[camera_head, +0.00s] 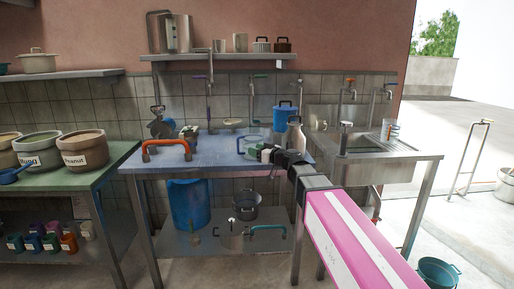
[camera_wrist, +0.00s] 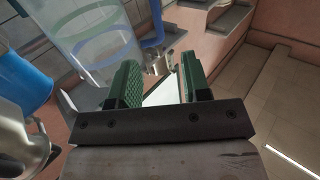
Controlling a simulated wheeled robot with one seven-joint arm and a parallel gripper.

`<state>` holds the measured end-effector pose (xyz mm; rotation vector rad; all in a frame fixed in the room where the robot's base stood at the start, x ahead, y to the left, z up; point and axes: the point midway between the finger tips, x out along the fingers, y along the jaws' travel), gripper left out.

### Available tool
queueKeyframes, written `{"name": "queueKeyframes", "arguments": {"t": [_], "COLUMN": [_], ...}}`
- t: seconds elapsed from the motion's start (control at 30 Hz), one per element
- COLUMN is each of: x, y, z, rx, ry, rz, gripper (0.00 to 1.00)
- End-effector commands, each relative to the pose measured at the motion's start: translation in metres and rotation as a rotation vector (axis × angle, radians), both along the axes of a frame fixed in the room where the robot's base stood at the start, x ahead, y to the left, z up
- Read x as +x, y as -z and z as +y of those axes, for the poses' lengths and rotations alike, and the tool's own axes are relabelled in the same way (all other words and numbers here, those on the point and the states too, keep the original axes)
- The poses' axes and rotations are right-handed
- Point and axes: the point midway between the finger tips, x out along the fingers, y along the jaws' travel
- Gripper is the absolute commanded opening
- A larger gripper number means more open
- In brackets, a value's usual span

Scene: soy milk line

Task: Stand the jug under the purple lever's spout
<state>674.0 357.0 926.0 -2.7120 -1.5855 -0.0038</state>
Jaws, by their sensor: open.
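The clear jug (camera_head: 254,136) with a blue handle stands on the blue-grey counter (camera_head: 222,150). My gripper (camera_head: 257,153) is at the jug in the head view. In the wrist view, my gripper (camera_wrist: 158,82) is open, its green fingers apart. The jug (camera_wrist: 90,35) is beyond the left finger, and its blue handle (camera_wrist: 156,28) shows ahead of the gap, not clasped.
A grey metal bottle (camera_head: 296,136) and a blue lidded canister (camera_head: 285,114) stand right of the jug. A green-levered tap (camera_head: 259,76) rises behind. An orange-handled thing (camera_head: 168,146) is at the counter's left. A sink (camera_head: 368,143) lies right. The counter's middle front is clear.

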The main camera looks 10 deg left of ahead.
Motion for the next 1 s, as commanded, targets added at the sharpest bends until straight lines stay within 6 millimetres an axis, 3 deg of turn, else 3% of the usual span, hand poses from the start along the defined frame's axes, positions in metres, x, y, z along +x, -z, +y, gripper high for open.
{"name": "queueKeyframes", "arguments": {"t": [0.2,0.47,0.73,1.0], "x": [0.019,0.027,0.048,0.049], "y": [0.001,0.002,0.003,0.003], "z": [0.029,0.044,0.074,0.078], "rx": [0.000,-0.001,-0.001,-0.001], "ry": [-0.002,-0.001,-0.001,-0.001], "rz": [0.001,0.002,0.002,0.002], "gripper": [0.43,0.43,0.43,0.43]}}
